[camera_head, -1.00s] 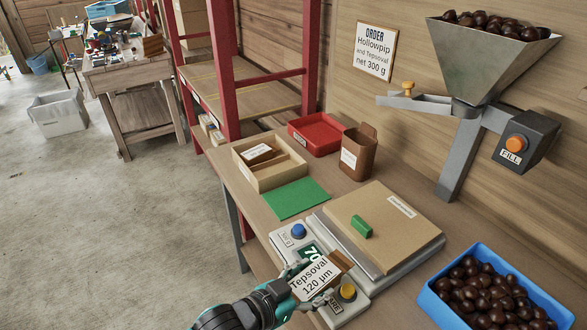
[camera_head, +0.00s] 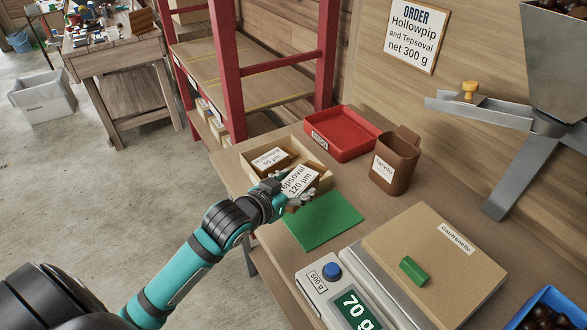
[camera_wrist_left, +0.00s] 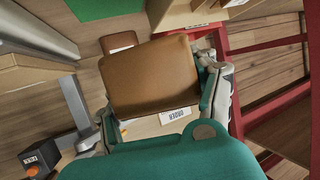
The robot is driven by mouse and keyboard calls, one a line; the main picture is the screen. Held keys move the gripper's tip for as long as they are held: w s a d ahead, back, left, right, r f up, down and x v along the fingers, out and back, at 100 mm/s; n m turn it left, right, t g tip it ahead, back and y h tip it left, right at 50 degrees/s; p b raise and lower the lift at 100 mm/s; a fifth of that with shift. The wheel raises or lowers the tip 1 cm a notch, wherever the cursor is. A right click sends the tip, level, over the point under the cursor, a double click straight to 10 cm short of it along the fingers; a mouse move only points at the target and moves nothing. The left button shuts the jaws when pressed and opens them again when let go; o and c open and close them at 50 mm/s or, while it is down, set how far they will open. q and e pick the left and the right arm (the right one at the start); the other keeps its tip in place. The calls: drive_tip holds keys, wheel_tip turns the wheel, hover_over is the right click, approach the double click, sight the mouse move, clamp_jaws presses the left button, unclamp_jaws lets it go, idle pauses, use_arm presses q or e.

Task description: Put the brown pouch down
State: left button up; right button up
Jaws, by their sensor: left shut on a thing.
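My left gripper (camera_head: 287,193) is shut on the brown pouch (camera_head: 299,181), whose white label reads "Tepsoval 120 µm". The pouch is at the near right part of the pale wooden box (camera_head: 249,167). I cannot tell whether it touches the box. The left part of the box holds another labelled pouch, "Hollowpip 90 µm" (camera_head: 270,159). In the left wrist view the brown pouch (camera_wrist_left: 150,75) fills the space between the fingers. The pouch and gripper hide part of the box. My right gripper is not in view.
A green mat (camera_head: 318,222) lies just in front of the box. A red tray (camera_head: 345,153) and a brown container (camera_head: 397,160) stand behind. The scale (camera_head: 318,283) reads 70 g, with a board and green block (camera_head: 412,271). A red shelf post (camera_head: 228,70) stands at the left.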

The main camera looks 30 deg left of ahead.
use_arm(q)
drive_tip(key=w+a+f+p, duration=0.2)
drive_tip(key=w+a+f, duration=0.2)
drive_tip(key=w, duration=0.5)
drive_tip(key=a, duration=0.2)
drive_tip(key=shift+w+a+f, duration=0.25)
drive_tip(key=shift+a+f, duration=0.05)
drive_tip(key=shift+f, duration=0.6)
drive_tip(key=o, duration=1.4)
drive_tip(key=shift+r, duration=0.1)
drive_tip(key=v, duration=0.8)
drive_tip(key=b+v, duration=0.1)
drive_tip(key=v, duration=0.3)
drive_tip(key=shift+r, duration=0.5)
